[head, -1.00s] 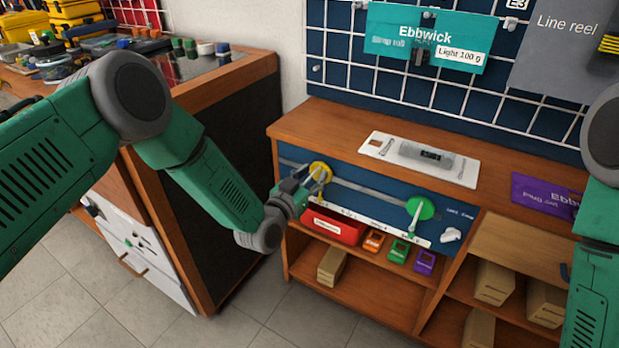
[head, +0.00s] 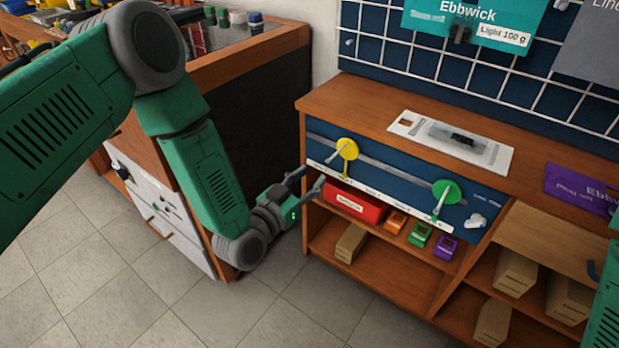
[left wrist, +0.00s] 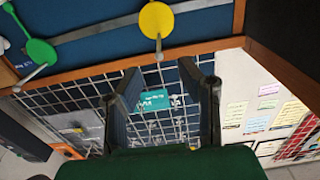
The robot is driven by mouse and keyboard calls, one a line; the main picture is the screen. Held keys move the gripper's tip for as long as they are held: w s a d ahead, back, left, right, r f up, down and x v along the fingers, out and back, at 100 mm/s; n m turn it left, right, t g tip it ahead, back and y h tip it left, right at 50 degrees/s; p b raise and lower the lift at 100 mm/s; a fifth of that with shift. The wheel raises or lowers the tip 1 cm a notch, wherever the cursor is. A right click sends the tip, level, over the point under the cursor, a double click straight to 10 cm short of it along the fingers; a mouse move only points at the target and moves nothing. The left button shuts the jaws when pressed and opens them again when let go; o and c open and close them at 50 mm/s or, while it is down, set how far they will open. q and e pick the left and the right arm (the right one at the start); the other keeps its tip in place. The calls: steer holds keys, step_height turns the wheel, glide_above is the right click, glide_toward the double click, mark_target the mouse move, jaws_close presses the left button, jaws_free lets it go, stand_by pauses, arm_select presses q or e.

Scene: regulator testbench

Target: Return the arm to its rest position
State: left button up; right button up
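My left arm (head: 210,180) reaches down from the left in the head view. Its gripper (head: 309,181) is beside the left front edge of the wooden bench (head: 330,100), clear of the yellow dial (head: 347,149). In the left wrist view, the two dark fingers of the gripper (left wrist: 163,85) stand wide apart with nothing between them. The yellow dial also shows there (left wrist: 156,19), beyond the fingertips, with a grey lever.
A green dial (head: 445,192) sits along the blue panel (head: 395,178). Below are a red bin (head: 352,202) and small orange, green and purple items. A wooden cabinet (head: 255,110) stands close behind my left arm. Tiled floor (head: 300,310) is free in front.

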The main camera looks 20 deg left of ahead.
arm_select(q)
steer(key=s+a+f+n+g+y+p, duration=0.1)
steer(key=s+a+f+g+p, duration=0.1)
steer(key=s+f+g, duration=0.45)
steer(key=s+a+f+g+y+p, duration=0.2)
steer(key=s+f+p, duration=0.1)
steer(key=s, duration=0.6)
steer(key=s+a+n+g+y+p, duration=0.1)
steer(key=s+a+g, duration=0.3)
steer(key=s, duration=0.5)
steer(key=s+a+n+g+y+p, duration=0.1)
steer(key=s+a+g, duration=0.3)
steer(key=s, duration=0.6)
steer(key=shift+a+r+y, duration=0.15)
steer(key=shift+a+y, duration=0.35)
steer(key=shift+y, duration=0.1)
